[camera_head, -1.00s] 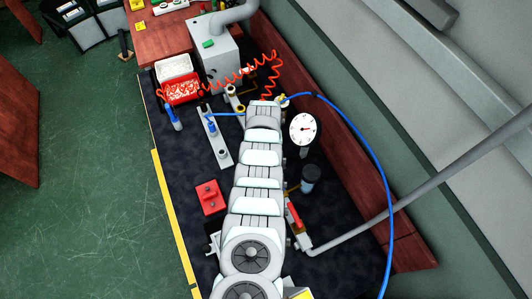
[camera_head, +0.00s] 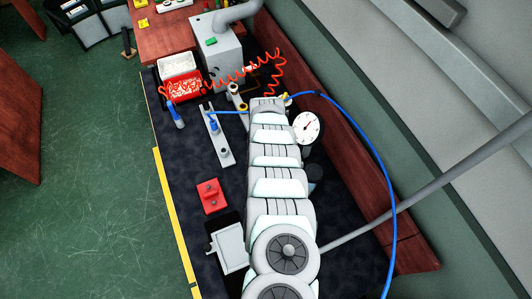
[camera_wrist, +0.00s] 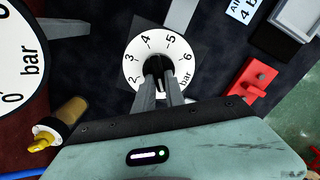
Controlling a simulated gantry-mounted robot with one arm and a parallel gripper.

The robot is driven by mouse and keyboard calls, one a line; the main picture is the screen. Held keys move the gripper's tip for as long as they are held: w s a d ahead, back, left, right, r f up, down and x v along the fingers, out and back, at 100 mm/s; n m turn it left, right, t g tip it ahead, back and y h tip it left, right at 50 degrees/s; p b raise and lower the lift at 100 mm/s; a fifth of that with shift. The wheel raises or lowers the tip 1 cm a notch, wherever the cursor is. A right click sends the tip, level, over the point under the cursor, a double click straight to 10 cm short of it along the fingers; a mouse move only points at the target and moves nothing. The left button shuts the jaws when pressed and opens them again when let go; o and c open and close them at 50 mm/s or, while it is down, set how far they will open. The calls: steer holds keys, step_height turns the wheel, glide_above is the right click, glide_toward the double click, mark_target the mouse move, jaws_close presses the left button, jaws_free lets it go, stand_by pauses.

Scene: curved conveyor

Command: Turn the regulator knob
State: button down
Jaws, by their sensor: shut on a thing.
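The regulator knob (camera_wrist: 157,70) is black and sits in the middle of a round white dial (camera_wrist: 139,76) marked 2 to 6 and "bar" in the wrist view. My gripper (camera_wrist: 160,84) is shut on the knob, one finger on each side. The fingers hide the lower part of the dial, and I cannot read the knob's exact setting. In the head view my arm covers the knob and gripper. A white pressure gauge (camera_head: 306,127) stands right of my arm; part of it, with "0" and "bar", shows in the wrist view (camera_wrist: 14,60).
A red block (camera_head: 211,196) and a grey tray (camera_head: 229,248) lie left of my arm. A label with "4 b" (camera_wrist: 243,10) lies beyond the dial. A brass fitting (camera_wrist: 65,117) is near my gripper. A blue hose (camera_head: 381,180) arcs along the right.

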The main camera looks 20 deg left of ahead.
steer(key=n+b, duration=0.1)
steer(key=n, duration=0.1)
steer(key=shift+f+n, duration=0.1)
steer(key=shift+n, duration=0.3)
steer(key=shift+s+n+b, duration=0.2)
steer(key=shift+n+b, duration=0.95)
steer(key=shift+n, duration=0.65)
steer(key=c, duration=1.4)
jaws_free()
step_height(320, 180, up, 11)
